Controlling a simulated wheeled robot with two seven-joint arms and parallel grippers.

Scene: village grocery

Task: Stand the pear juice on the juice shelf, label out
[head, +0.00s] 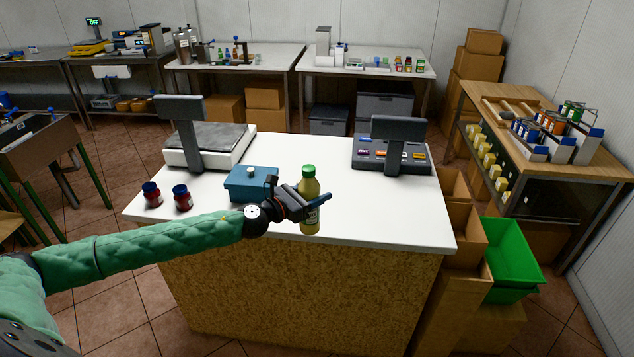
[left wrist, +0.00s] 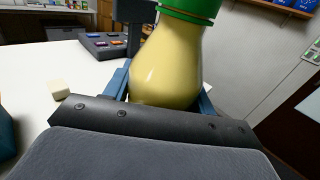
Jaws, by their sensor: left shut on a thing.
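The pear juice is a pale yellow bottle (head: 310,187) with a green cap, upright at the front edge of the white counter (head: 365,215). My left gripper (head: 318,200) is shut around its middle, and the fingers hide part of it. In the left wrist view the bottle (left wrist: 170,65) fills the space between the blue fingers. A bit of its label shows below the fingers in the head view. I cannot tell whether its base touches the counter. I cannot make out the juice shelf for sure. My right gripper is not in view.
A scale (head: 208,146) and a till (head: 390,153) stand behind. A side table (head: 600,160) with racks and a green crate (head: 512,252) are at right.

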